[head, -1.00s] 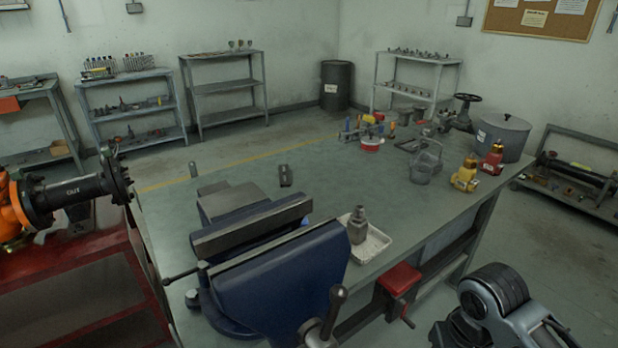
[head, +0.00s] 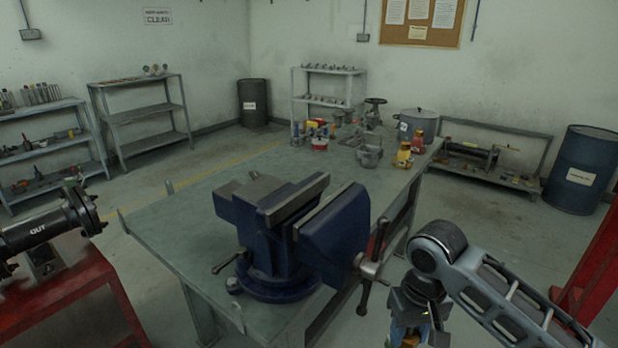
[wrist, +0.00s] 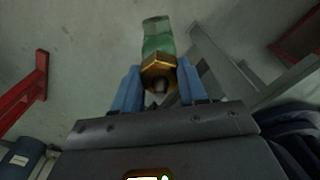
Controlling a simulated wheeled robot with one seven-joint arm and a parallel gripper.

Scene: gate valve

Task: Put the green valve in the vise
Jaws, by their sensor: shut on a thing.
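My gripper (wrist: 159,76) is shut on the green valve (wrist: 157,36) in the wrist view. Its two blue fingers close on both sides of the valve's brass hex nut, and the green body extends beyond the fingertips. The blue vise (head: 335,235) stands at the near right of the workbench in the head view, its jaws apart with a gap between them. My gripper also shows in the head view (head: 412,333) at the bottom edge, to the right of the vise and lower than it. The valve is hardly visible there.
The workbench (head: 190,215) has bare top left of the vise. Yellow and red valves (head: 403,155), a clear-looking jar (head: 369,156) and a grey pot (head: 418,122) stand at its far end. A red stand (head: 75,300) is at left. Open floor lies right of the bench.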

